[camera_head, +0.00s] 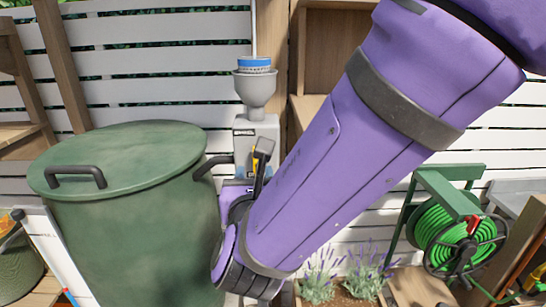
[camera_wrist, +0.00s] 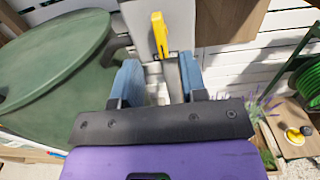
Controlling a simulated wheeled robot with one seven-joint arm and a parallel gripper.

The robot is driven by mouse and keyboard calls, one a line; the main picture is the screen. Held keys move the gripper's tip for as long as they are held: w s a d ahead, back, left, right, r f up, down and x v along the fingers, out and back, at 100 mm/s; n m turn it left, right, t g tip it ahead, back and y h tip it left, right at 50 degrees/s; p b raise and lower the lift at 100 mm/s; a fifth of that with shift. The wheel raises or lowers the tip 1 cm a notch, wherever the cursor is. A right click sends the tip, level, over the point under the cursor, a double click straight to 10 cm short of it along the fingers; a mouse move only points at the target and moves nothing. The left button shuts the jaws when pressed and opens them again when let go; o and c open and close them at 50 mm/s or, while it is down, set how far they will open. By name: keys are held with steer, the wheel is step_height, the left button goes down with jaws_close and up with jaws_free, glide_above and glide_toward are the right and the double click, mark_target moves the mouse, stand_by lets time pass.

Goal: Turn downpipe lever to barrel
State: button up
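The downpipe's grey diverter box (camera_head: 245,130) stands against the slatted wall, under a grey funnel (camera_head: 256,88). A yellow lever (camera_wrist: 160,35) shows at the box in the wrist view, just beyond my fingertips. My gripper (camera_wrist: 159,66) is open, with its two blue fingers apart in front of the box. A narrow grey part shows between the fingers, closer to the right one; I cannot tell if they touch it. The green lidded barrel (camera_head: 140,225) stands left of the box, and also shows in the wrist view (camera_wrist: 50,60). My forearm hides the lower box in the head view.
A wooden shelf (camera_head: 300,60) stands right of the downpipe. Lavender plants (camera_head: 345,275) and a green hose reel (camera_head: 450,235) are at the lower right.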

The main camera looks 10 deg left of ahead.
steer(key=x, duration=0.7)
steer(key=shift+c, duration=0.2)
jaws_close()
